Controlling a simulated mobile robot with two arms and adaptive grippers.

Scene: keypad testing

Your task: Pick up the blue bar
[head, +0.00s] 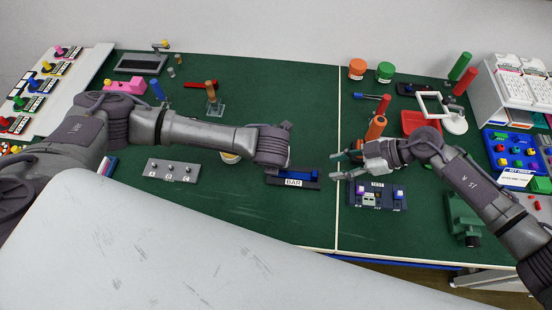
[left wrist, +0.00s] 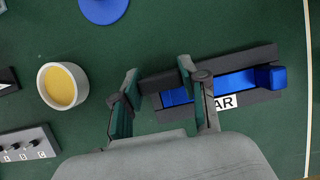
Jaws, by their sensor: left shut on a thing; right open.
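The blue bar (head: 300,176) lies in a dark holder (head: 273,182) with a white BAR label (head: 293,183). It also shows in the left wrist view (left wrist: 234,82), with a raised block at its right end. My left gripper (left wrist: 158,75) is over the left end of bar and holder, its fingers spaced apart and shut on the bar. The right finger hides part of the bar, so the exact contact is not clear. In the head view my left wrist hides that gripper's fingers. My right gripper (head: 334,167) is open and empty, to the right of the holder.
A TEST box (head: 377,196) stands below my right gripper. A grey panel with A, B, C knobs (head: 172,170) and a yellow-filled bowl (left wrist: 61,86) are to the left. An orange cylinder (head: 376,127) stands behind my right gripper. The green mat in front of the holder is clear.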

